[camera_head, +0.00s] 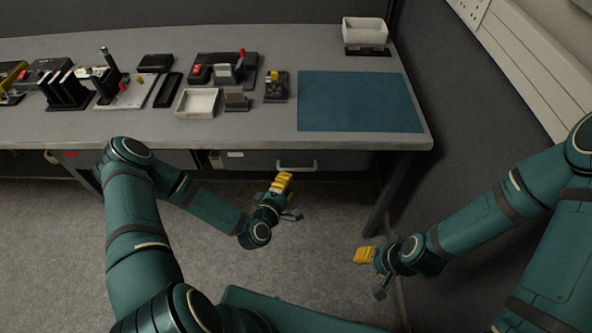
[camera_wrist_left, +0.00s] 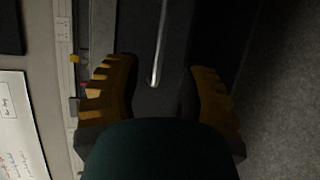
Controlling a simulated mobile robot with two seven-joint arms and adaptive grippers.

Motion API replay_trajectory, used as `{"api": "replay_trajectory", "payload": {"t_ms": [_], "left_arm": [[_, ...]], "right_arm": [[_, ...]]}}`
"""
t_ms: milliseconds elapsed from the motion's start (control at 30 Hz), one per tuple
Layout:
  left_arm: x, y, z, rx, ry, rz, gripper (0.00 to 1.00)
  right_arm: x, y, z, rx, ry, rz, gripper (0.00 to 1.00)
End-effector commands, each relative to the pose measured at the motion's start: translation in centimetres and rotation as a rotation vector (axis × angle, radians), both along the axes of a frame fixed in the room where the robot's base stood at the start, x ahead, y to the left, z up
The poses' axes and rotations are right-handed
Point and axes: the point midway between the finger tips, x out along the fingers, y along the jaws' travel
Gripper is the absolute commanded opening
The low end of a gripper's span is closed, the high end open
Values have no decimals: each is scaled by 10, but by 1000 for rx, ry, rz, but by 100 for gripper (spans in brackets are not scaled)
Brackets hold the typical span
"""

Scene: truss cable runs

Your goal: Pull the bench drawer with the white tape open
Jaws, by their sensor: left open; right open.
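The bench drawer with the white tape (camera_head: 235,154) is under the bench top, and its dark front (camera_head: 262,160) appears closed. Its pale bar handle (camera_head: 297,168) is on the right part of the front. My left gripper (camera_head: 282,182) is in front of and just below the handle, with yellow fingers. In the left wrist view, the metal handle bar (camera_wrist_left: 160,45) shows beyond and between the two open fingers, and the gripper (camera_wrist_left: 160,90) holds nothing. My right gripper (camera_head: 366,256) is open and empty, low and to the right, away from the drawer.
The bench top (camera_head: 260,120) carries a blue mat (camera_head: 358,101), a white tray (camera_head: 197,103) and several small fixtures. A white bin (camera_head: 364,31) stands at the back right. A bench leg (camera_head: 384,205) is right of the drawer. Red tape (camera_head: 70,155) shows farther left. The floor in front is clear.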

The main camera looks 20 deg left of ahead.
Motion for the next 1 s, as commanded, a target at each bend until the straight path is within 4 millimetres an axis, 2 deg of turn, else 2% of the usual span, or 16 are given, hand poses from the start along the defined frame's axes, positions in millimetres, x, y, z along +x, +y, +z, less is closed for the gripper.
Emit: {"api": "replay_trajectory", "payload": {"t_ms": [200,400,567,867,900,967,1000], "left_arm": [[41,-5,-9,2,0,-1,41],[65,-9,-14,1,1,-1,41],[74,-10,-15,1,2,-2,41],[75,-10,-15,1,2,-2,41],[74,-10,-15,1,2,-2,26],[74,-10,-15,1,2,-2,5],[74,-9,-15,1,2,-2,0]], "right_arm": [[1,0,-8,0,-4,-1,47],[2,-1,-12,-2,-5,-2,47],[3,-1,-12,-2,-6,-3,47],[3,-1,-12,-2,-6,-3,47],[3,-1,-12,-2,-6,-3,47],[3,-1,-12,-2,-6,-3,47],[3,-1,-12,-2,-6,-3,47]]}}
